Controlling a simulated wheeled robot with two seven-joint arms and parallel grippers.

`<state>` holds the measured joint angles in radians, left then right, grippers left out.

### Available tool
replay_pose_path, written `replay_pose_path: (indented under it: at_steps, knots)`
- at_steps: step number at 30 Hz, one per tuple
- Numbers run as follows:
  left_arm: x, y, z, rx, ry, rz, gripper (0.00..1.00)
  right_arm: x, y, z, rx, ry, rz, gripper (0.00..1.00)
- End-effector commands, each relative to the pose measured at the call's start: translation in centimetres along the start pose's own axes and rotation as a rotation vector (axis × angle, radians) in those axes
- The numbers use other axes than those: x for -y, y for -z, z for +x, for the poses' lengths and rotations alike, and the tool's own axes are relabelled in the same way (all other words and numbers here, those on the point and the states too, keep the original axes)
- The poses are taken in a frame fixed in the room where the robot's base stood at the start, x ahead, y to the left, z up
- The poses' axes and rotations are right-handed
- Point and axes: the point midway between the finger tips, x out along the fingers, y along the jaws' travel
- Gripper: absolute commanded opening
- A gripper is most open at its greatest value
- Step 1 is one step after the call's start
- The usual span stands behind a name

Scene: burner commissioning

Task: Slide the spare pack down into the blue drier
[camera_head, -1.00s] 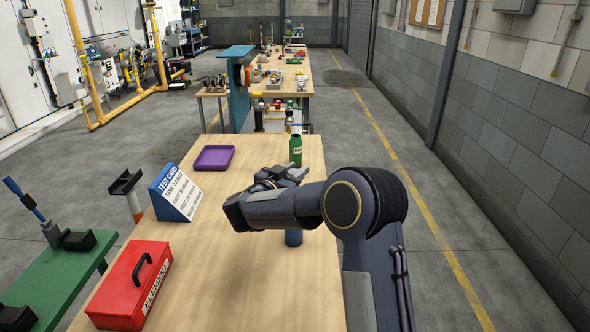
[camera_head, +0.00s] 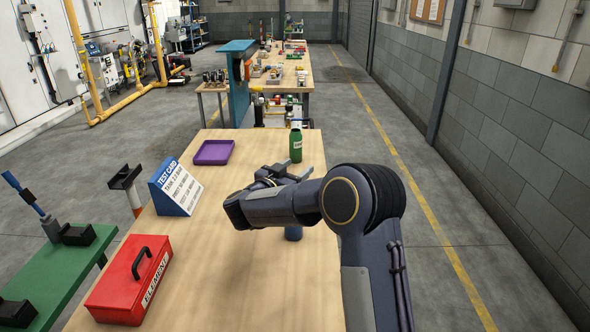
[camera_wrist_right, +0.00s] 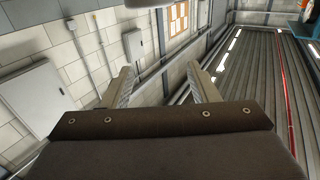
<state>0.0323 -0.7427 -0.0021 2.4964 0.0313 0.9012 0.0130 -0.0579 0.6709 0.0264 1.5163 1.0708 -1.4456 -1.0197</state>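A blue cylinder (camera_head: 293,233), which looks like the blue drier, stands on the wooden table. My right arm hides most of it; I cannot see its top. My right gripper (camera_head: 291,171) is above the table, past the cylinder and short of the green bottle (camera_head: 295,146). In the right wrist view its two fingers (camera_wrist_right: 165,85) are apart, with nothing between them. I cannot pick out the spare pack in either view. My left gripper is not in view.
A red box (camera_head: 130,285) marked ELEMENT, a blue and white test card (camera_head: 176,187) and a purple tray (camera_head: 213,153) stand on the table (camera_head: 225,260). A green bench (camera_head: 62,272) is at the left. The table's middle is clear.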

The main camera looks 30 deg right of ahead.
Motion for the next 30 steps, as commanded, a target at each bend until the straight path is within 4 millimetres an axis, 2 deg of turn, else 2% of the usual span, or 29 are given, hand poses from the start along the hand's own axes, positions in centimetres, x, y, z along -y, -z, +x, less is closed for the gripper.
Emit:
replay_pose_path:
  at_steps: [8,21,30]
  knots:
    - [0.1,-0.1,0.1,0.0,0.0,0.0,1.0,0.1,-0.1,-0.5,0.001,0.001,0.0,0.54]
    - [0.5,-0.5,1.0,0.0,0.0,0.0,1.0,0.1,-0.1,-7.0,0.0,0.002,0.001,0.54]
    - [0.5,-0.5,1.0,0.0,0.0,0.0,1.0,0.0,0.0,-7.8,0.0,-0.001,0.0,0.54]
